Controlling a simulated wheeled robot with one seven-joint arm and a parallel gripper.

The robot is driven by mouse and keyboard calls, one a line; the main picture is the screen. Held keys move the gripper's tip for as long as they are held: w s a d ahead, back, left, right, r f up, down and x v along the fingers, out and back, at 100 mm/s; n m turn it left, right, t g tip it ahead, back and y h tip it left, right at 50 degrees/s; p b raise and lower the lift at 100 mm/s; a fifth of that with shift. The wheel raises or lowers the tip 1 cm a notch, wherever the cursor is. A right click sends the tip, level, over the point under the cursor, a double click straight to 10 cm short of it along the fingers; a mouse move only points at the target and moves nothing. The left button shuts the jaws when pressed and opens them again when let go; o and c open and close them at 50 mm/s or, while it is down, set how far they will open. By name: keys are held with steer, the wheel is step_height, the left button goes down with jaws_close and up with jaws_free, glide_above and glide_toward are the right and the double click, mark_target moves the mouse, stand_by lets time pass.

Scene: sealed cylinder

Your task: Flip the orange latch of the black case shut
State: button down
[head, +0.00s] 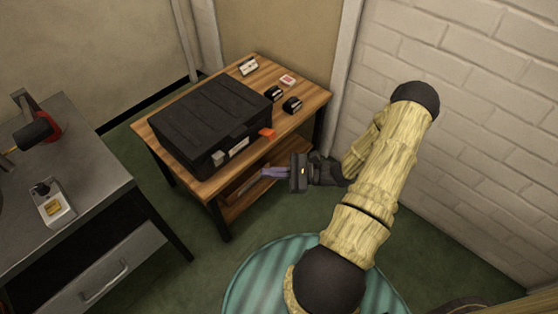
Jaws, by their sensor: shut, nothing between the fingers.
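The black case (205,115) lies on a wooden table (313,99) with its ribbed lid down. The orange latch (267,133) is at the right end of the case's front side and sticks outward from it. A grey latch-like part (219,158) is at the left end of the same side, with a pale label (239,146) between them. My gripper (264,173) is shut and empty. In the picture it is below the orange latch, in front of the table's edge, pointing left. It appears apart from the case.
Small dark items (292,105), a red-and-white item (287,80) and a small card (249,67) are on the table behind the case. A grey metal desk (95,190) stands at left. A white brick wall (460,120) is at right. Green floor (185,222) is open between desk and table.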

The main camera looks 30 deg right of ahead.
steer(key=w+d+f+m+t+h+b, duration=0.2)
steer(key=d+f+m+t+h+b, duration=0.6)
steer(key=d+f+m+t, duration=0.3)
step_height(320, 180, down, 3)
steer(key=shift+d+f+m+t+h+b, duration=0.1)
steer(key=shift+d+m+t+h+b, duration=0.3)
steer(key=shift+d+t, duration=0.5)
steer(key=shift+a, duration=0.25)
steer(key=b, duration=0.5)
glide_toward(267, 134)
steer(key=w+f, duration=0.3)
steer(key=f, duration=0.2)
steer(key=shift+w+a+r+b, duration=0.15)
steer(key=shift+w+r+b, duration=0.15)
steer(key=shift+r, duration=0.5)
steer(key=shift+w+a+r+b, duration=0.15)
steer(key=shift+w+r, duration=0.15)
steer(key=shift+r, duration=0.45)
steer(key=shift+w+a+r+b, duration=0.1)
steer(key=shift+w+r+b, duration=0.15)
steer(key=shift+r, duration=0.55)
steer(key=shift+r+p, duration=0.2)
steer(key=shift+p, duration=0.35)
